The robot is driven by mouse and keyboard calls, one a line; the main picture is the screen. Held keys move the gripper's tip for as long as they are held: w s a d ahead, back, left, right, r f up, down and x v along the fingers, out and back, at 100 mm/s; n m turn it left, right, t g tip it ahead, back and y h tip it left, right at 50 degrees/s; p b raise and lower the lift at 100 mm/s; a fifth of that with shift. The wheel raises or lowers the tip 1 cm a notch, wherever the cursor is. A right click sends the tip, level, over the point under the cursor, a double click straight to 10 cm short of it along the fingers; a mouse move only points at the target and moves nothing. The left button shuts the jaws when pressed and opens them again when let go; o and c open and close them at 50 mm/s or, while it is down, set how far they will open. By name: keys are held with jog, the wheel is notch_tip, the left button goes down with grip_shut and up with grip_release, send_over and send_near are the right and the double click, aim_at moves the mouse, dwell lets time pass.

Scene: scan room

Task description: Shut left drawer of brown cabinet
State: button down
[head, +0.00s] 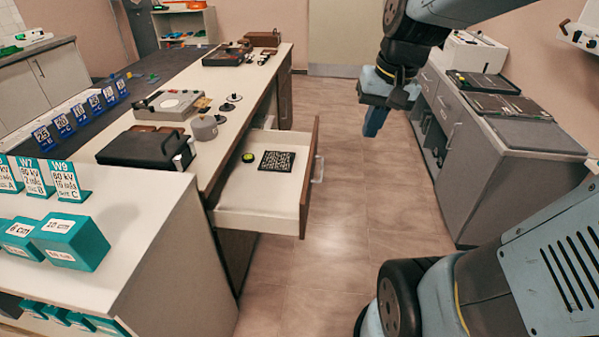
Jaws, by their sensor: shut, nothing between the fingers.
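The left drawer (258,207) of the brown cabinet (228,250) stands pulled well out, into the aisle. Its inside is white and its front panel (309,175) is brown, with a pale handle (318,169) on the outer face. A black patterned square (277,161) and a small round green-and-black item (248,157) lie inside. My gripper (374,122) is shut and empty, pointing down in the air over the aisle. In the picture it is to the right of the drawer front and apart from it.
The white countertop (240,98) above the drawer carries a black case (147,147), a grey pot (204,128) and other devices. A grey cabinet (490,165) lines the right side. Teal boxes (70,240) stand at front left. The tiled floor (345,200) between is clear.

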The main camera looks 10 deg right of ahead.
jog(key=w+d+f+m+t+y, duration=0.1)
jog(key=w+d+f+m+y, duration=0.35)
jog(key=f, duration=0.95)
jog(key=w+d+f+m+t+y, duration=0.15)
jog(key=w+f+m+y, duration=0.55)
jog(key=f, duration=0.7)
jog(key=w+d+f+m+t+y, duration=0.1)
jog(key=w+d+f+m+y, duration=0.4)
jog(key=f, duration=1)
jog(key=w+a+m, duration=0.1)
jog(key=w+a, duration=0.1)
jog(key=a, duration=0.5)
jog(key=w+a+m, duration=0.2)
jog(key=a, duration=0.6)
jog(key=shift+w+a, duration=0.15)
jog(key=shift+w, duration=0.25)
jog(key=shift+h, duration=0.25)
